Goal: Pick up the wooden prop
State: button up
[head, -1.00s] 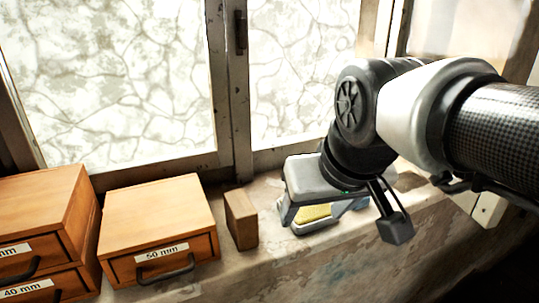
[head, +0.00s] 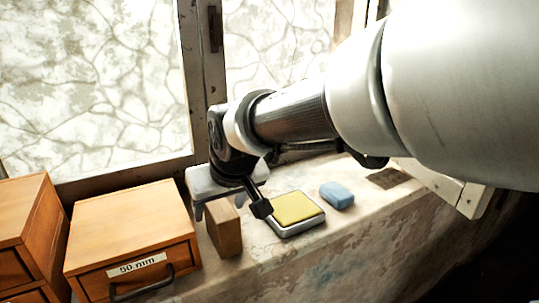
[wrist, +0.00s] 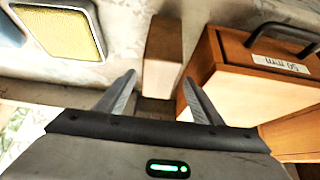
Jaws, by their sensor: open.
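The wooden prop (head: 226,236) is a small brown upright block on the stone ledge, just right of the drawer box marked 50 mm. It also shows in the wrist view (wrist: 164,45), top centre. My gripper (head: 217,208) is open and hangs at the prop's upper end, partly hiding its top. In the wrist view my gripper's fingers (wrist: 160,88) point toward the prop, one to each side of its line. Nothing is held. I cannot tell how deep the prop sits between the fingers.
The 50 mm drawer box (head: 130,235) stands close beside the prop on the left. A yellow pad in a metal tin (head: 296,228) and a blue block (head: 337,195) lie to the right. The window (head: 95,90) rises behind the ledge.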

jog(key=shift+x, duration=2.7)
jog(key=shift+d, duration=0.1)
jog(key=c, duration=1.3)
